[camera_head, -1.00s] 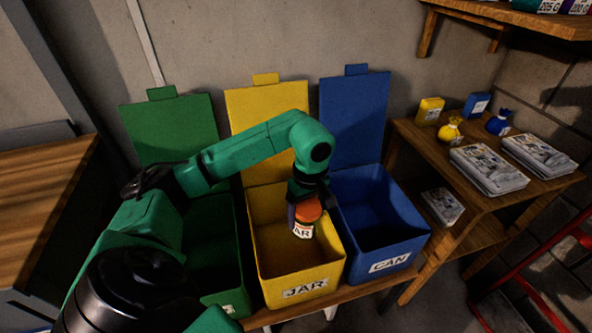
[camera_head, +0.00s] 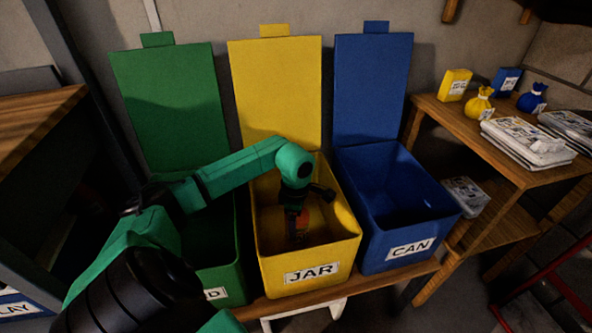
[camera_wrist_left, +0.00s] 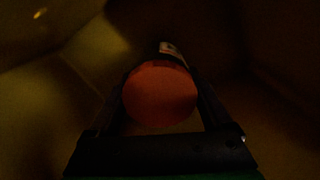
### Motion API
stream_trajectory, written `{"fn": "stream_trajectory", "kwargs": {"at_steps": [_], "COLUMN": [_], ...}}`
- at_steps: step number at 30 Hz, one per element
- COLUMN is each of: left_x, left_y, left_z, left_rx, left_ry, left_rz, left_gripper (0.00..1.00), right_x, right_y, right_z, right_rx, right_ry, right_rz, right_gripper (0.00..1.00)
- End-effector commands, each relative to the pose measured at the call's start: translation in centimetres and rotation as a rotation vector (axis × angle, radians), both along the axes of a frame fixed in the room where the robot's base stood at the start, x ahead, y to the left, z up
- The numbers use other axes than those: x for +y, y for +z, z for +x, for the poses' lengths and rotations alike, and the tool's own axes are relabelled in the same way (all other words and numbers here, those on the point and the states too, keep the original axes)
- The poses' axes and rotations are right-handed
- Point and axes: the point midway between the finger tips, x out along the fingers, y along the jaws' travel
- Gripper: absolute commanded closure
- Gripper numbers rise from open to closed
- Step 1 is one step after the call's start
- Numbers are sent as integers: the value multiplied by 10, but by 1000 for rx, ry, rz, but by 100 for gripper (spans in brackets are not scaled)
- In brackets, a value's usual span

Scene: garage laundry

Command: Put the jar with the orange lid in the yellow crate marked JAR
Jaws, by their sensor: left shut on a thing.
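The yellow crate (camera_head: 345,250) marked JAR stands open in the middle, between a green and a blue crate. My left gripper (camera_head: 298,236) reaches down inside it. It is shut on the jar, whose orange lid (camera_head: 303,217) shows dimly beside the fingers in the head view. In the left wrist view the lid (camera_wrist_left: 160,94) sits between the two fingers, with a bit of label behind it. The crate's inside is dark, so I cannot tell whether the jar touches the floor. My right gripper is not in view.
The blue crate (camera_head: 437,205) marked CAN stands right of the yellow one, and the green crate (camera_head: 226,285) left. Their lids stand up behind. A wooden shelf table (camera_head: 500,160) at the right holds newspapers, boxes and small bags.

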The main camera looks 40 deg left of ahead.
Motion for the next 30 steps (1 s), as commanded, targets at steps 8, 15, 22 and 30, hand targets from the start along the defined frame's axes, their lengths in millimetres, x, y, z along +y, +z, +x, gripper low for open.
{"fn": "stream_trajectory", "kwargs": {"at_steps": [8, 15, 22, 30], "left_x": [0, 0, -1, -1], "left_y": [-33, -37, -38, -31], "left_z": [0, 0, 0, 0], "left_rx": [0, 0, 1, 1], "left_ry": [-2, -2, -2, -2], "left_rz": [0, 0, 0, 0], "left_gripper": [81, 81, 0, 0], "right_x": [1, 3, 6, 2], "right_y": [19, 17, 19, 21], "right_z": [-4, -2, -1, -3], "right_rx": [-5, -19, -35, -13], "right_ry": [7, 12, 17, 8], "right_rz": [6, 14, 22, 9], "right_gripper": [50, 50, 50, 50]}}
